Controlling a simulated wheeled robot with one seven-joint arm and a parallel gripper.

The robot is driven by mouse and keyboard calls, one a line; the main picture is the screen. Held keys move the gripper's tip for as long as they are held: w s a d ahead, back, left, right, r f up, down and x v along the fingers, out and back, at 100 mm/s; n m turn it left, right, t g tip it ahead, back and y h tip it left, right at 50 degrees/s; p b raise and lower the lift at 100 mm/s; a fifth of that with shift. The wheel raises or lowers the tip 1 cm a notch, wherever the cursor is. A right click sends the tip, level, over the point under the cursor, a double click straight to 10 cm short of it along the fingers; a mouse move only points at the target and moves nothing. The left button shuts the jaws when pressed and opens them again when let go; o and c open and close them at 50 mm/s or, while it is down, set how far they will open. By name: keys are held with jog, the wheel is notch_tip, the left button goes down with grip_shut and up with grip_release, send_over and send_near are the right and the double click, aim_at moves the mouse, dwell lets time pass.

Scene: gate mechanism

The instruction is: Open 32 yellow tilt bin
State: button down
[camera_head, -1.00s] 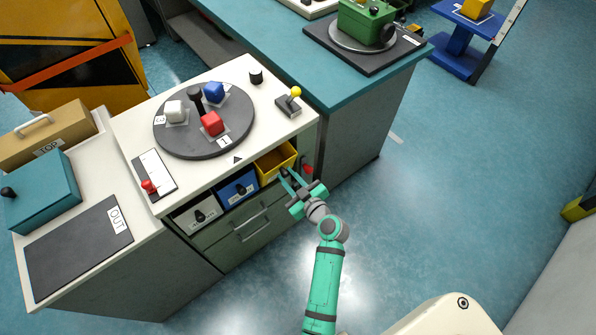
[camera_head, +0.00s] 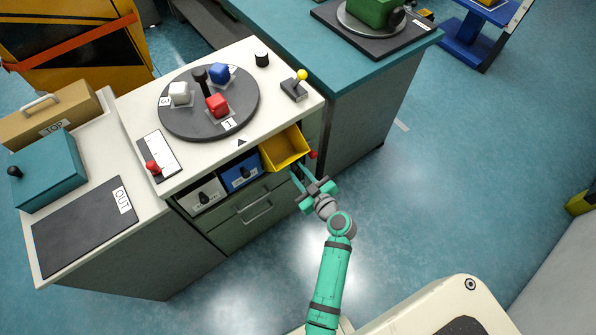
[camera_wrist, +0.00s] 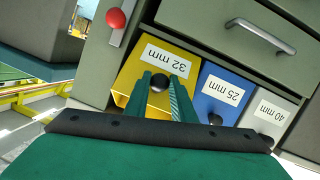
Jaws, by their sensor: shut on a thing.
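The yellow tilt bin (camera_head: 285,148) sits at the right end of the row of bins under the white worktop. Its top is tipped outward and its yellow inside shows in the head view. In the wrist view its front (camera_wrist: 150,70) carries a "32 mm" label and a dark round knob (camera_wrist: 160,82). My gripper (camera_head: 298,173) is at the bin's front, and in the wrist view its green fingers (camera_wrist: 161,92) are shut on the knob, one on each side.
The blue 25 mm bin (camera_head: 240,172) and white 40 mm bin (camera_head: 201,196) stand to the left, upright. A red knob (camera_head: 313,154) is just right of the yellow bin. Drawers with a handle (camera_head: 257,212) lie below. The floor (camera_head: 430,200) to the right is clear.

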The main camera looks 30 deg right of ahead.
jog(key=shift+s+a+f, duration=0.15)
jog(key=shift+f, duration=0.3)
jog(key=c, duration=1.6)
grip_release()
jog(key=shift+o, duration=0.4)
jog(key=shift+r, duration=0.2)
jog(key=v, duration=1)
jog(key=shift+s, duration=0.3)
jog(key=shift+r, duration=0.1)
